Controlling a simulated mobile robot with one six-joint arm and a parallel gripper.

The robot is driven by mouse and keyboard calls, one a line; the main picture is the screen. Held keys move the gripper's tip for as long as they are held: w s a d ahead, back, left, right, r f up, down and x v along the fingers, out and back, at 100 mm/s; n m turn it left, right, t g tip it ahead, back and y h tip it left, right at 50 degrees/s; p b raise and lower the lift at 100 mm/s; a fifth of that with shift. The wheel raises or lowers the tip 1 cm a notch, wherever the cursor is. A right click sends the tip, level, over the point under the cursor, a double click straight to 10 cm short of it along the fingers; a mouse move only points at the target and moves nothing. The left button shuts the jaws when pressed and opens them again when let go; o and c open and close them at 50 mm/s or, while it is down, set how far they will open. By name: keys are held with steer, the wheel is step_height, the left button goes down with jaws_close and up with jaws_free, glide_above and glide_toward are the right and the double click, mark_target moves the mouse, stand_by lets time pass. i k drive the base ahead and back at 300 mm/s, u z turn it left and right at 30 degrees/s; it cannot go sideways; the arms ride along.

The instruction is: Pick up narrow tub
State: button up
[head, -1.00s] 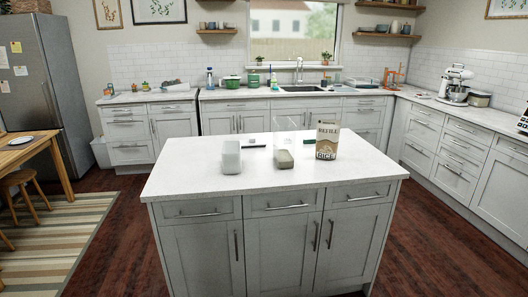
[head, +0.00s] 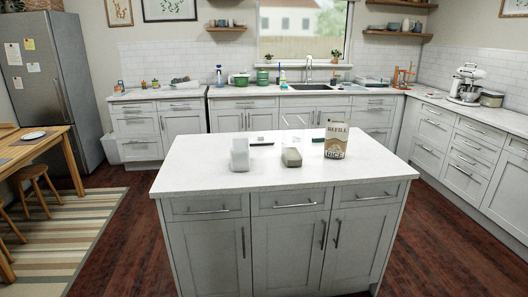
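Two tubs stand on the white kitchen island top (head: 215,178). One is a whitish, translucent upright tub (head: 240,156) left of centre. The other is a clear tub (head: 291,157) near the middle, with grey-green stuff low in it; its clear upper part is hard to make out. I cannot tell for sure which one is the narrow tub. A rice refill carton (head: 336,141) stands to the right of the clear tub. My gripper is not in view.
A small dark flat thing (head: 262,143) lies behind the tubs. The island's front and side areas are bare. A wooden table (head: 35,144) and stool (head: 35,180) stand at the left. Counters line the back and right, with wooden floor between.

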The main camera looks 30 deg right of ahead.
mark_target(240, 147)
steer(key=z, duration=0.05)
steer(key=k, duration=0.65)
steer(key=u, duration=0.3)
steer(key=i, duration=0.6)
steer(key=u, duration=0.7)
steer(key=i, duration=0.85)
steer(key=u, duration=0.35)
